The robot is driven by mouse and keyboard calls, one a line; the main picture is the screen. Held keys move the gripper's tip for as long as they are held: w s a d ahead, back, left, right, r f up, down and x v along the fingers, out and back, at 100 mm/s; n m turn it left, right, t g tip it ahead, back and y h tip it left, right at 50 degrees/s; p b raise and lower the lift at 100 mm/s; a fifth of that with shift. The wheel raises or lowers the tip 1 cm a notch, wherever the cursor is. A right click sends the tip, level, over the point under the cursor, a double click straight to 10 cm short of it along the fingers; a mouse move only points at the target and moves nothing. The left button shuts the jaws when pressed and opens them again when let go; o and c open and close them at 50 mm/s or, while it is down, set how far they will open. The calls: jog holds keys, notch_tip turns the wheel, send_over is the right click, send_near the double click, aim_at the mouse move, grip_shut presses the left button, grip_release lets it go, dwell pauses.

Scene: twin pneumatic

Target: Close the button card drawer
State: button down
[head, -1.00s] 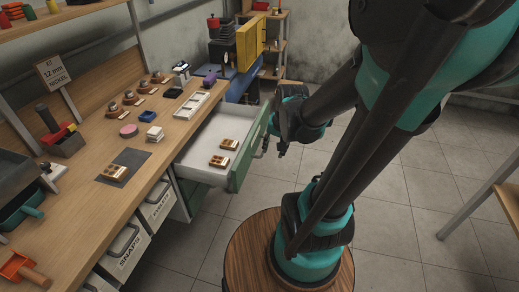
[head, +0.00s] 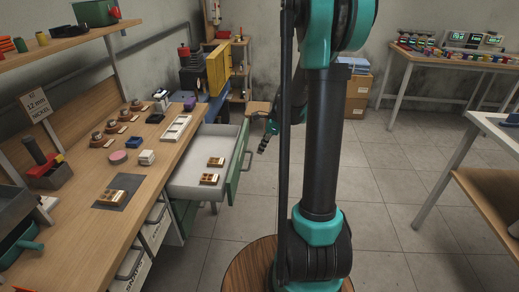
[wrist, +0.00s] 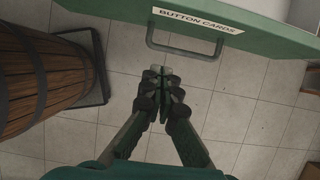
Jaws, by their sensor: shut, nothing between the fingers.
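The button card drawer (head: 190,186) is pulled out from the workbench in the head view, with two wooden button cards (head: 209,179) lying inside. Its green front (head: 238,165) carries a handle, and the wrist view shows this front from above with the label "BUTTON CARDS" (wrist: 198,19). The handle (wrist: 185,49) is a grey-green bar at the top of the wrist view. My gripper (wrist: 163,74) is shut and empty, just outside the drawer front near the handle's left end. In the head view my gripper (head: 264,146) is right of the front, apparently apart from it.
The workbench (head: 135,225) fills the left, with a white tray (head: 176,128), a dark mat and small parts. Other drawers (head: 155,232) below it look shut. A yellow panel (head: 217,70) stands behind. Tiled floor (head: 390,185) is clear to the right; a table (head: 470,160) stands at far right.

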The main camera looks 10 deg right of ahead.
jog(key=a+f, duration=0.1)
jog(key=f, duration=0.1)
jog(key=w+a+f, duration=0.1)
jog(key=a+f, duration=0.3)
jog(key=shift+w+a+f, duration=0.15)
jog(key=shift+w+f, duration=0.2)
jog(key=shift+w+a, duration=0.2)
jog(key=shift+a, duration=0.35)
send_over(192, 167)
jog(key=shift+s+d, duration=0.1)
jog(key=shift+r, duration=0.1)
dwell(0.3)
